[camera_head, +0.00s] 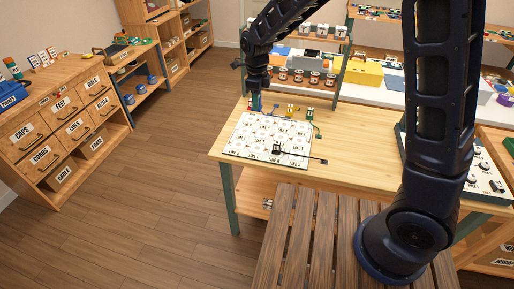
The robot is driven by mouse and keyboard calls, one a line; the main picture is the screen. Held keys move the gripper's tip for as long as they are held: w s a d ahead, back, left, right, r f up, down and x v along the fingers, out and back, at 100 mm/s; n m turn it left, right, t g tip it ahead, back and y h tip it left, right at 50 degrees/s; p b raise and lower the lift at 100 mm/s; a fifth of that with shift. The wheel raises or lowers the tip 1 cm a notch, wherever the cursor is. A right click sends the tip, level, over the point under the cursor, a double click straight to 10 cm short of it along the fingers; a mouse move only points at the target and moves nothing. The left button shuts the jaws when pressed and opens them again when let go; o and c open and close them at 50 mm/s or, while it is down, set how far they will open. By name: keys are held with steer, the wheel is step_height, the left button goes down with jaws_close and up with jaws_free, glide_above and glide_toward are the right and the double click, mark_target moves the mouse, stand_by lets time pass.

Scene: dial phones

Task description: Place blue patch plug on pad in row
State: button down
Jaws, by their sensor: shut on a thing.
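My gripper (254,95) points down at the back left of the white pad board (240,148). It is shut on the blue patch plug (256,105), which is small and mostly hidden by the fingers. I cannot tell whether the plug touches the surface. To its right, a yellow plug (291,109) and a green plug (309,114) stand in a row along the board's back edge. A black plug (277,148) sits on the front part of the board, with its cable running right past the edge.
The wooden table (350,150) has bare room right of the board. A shelf rack with spools (298,76) and a yellow box (367,74) stands behind. A labelled drawer cabinet (70,125) is at left. My own arm covers much of the right side.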

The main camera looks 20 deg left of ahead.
step_height(320, 180, down, 20)
steer(key=shift+r, duration=0.1)
stand_by(0.5)
steer(key=c, duration=1)
jaws_free()
steer(key=shift+o, duration=0.2)
